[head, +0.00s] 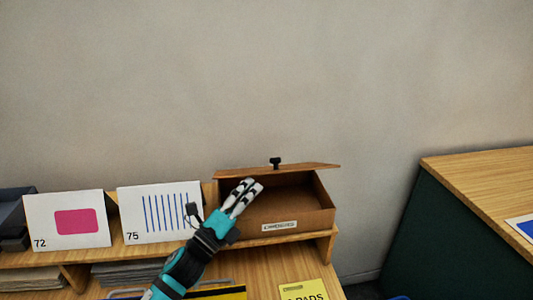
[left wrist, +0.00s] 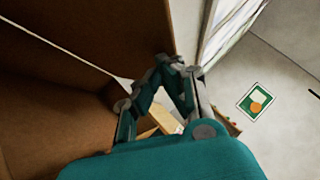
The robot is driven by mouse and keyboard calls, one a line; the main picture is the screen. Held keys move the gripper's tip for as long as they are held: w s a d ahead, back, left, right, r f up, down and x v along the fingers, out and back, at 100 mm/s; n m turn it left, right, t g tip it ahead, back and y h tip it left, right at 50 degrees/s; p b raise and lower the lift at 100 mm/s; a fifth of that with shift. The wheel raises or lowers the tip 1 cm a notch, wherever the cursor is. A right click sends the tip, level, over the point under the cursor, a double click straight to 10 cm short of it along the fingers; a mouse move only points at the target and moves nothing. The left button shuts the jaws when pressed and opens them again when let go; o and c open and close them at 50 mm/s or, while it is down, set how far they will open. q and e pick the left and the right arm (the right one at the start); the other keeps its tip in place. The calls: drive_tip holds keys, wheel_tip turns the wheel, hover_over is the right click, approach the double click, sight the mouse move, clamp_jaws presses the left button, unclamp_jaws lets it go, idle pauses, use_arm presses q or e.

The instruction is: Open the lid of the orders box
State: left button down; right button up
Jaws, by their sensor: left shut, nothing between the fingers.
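The orders box (head: 300,212) is a brown box at the right end of the wooden shelf, with a small label on its front that is too small to read. Its lid (head: 312,167) is raised, seen nearly edge-on, with a black knob (head: 275,162) on it. The dark interior shows below the lid. My left gripper (head: 252,185) is shut and empty, at the left part of the box opening, just under the lid. In the left wrist view its fingers (left wrist: 178,68) are beside large brown box surfaces (left wrist: 60,60). Whether they touch the lid I cannot tell. My right gripper is out of view.
White cards marked 72 (head: 66,220) and 75 (head: 159,213) stand left of the box. Grey paper stacks (head: 125,273) lie beneath the shelf. A yellow pad sign (head: 303,290) lies in front. Another table (head: 480,178) stands right, across a gap. The wall is behind.

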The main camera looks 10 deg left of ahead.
sight(267, 171)
use_arm(q)
drive_tip(key=p+x, duration=0.1)
drive_tip(key=x, duration=0.5)
drive_tip(key=shift+w+d+r+p, duration=0.2)
drive_tip(key=shift+d+p, duration=0.1)
drive_tip(key=shift+p, duration=0.05)
drive_tip(key=w, duration=0.1)
drive_tip(key=w+r+p, duration=0.1)
drive_tip(key=w, duration=0.1)
drive_tip(key=shift+a+r, duration=0.3)
drive_tip(key=shift+r, duration=0.05)
drive_tip(key=shift+w+a+r+p, duration=0.15)
drive_tip(key=shift+w+a+p, duration=0.1)
drive_tip(key=shift+w+p, duration=0.15)
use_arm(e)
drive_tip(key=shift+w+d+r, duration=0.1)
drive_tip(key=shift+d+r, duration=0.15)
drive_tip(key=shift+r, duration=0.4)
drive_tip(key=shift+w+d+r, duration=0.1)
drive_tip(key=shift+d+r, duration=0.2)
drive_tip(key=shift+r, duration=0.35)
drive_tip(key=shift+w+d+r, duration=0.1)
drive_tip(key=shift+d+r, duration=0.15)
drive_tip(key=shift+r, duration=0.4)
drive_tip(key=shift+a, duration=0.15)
